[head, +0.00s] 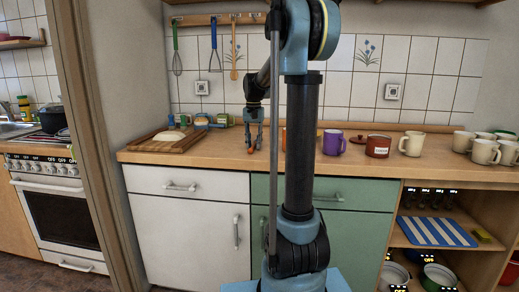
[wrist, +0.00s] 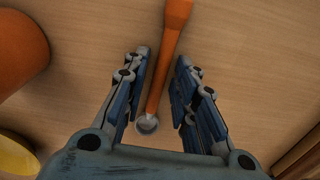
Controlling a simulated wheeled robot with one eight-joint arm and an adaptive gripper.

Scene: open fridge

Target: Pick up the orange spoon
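The orange spoon (wrist: 172,22) lies on the wooden worktop, its orange handle pointing up and away in the wrist view and a small round metal end near my palm. My gripper (wrist: 163,58) is open, with one blue finger on each side of the spoon and a gap to both. In the head view my gripper (head: 253,138) points down at the worktop, and a small orange part of the spoon (head: 251,151) shows at its fingertips.
An orange rounded object (wrist: 18,50) and a yellow one (wrist: 15,157) stand left in the wrist view. On the worktop (head: 225,154) are a cutting board (head: 160,146), a purple mug (head: 333,142), a red pot (head: 377,147) and several cream mugs (head: 412,144).

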